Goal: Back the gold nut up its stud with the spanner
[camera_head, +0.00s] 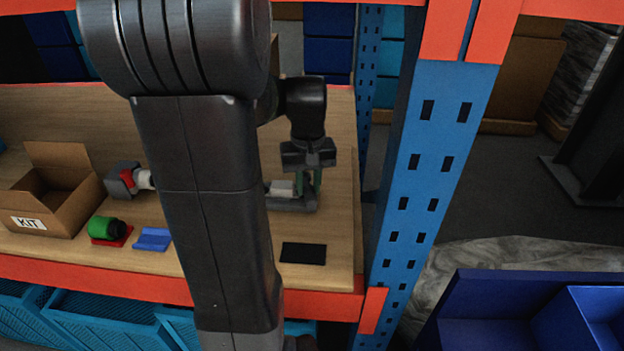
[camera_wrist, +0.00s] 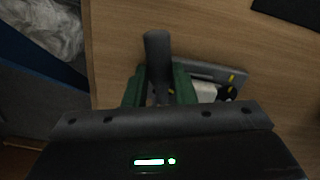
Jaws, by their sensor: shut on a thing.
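My gripper (camera_head: 309,183) is over the right part of the wooden bench, pointing down at a low grey fixture (camera_head: 292,206) with a pale block (camera_head: 282,187) on it. In the wrist view its green fingers (camera_wrist: 159,88) are shut on a dark grey bar with a rounded end, which looks like the spanner (camera_wrist: 157,50). The fixture's grey plate (camera_wrist: 215,72) lies just right of the fingers, with the pale block and small yellow marks on it. I cannot make out the gold nut, its stud or the spanner's jaw; the gripper body hides that area.
A black flat pad (camera_head: 303,253) lies in front of the fixture. To the left are a cardboard KIT box (camera_head: 72,205), a grey-and-red device (camera_head: 124,180), a green part (camera_head: 106,228) and a blue block (camera_head: 152,239). A blue rack upright (camera_head: 422,170) stands close on the right.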

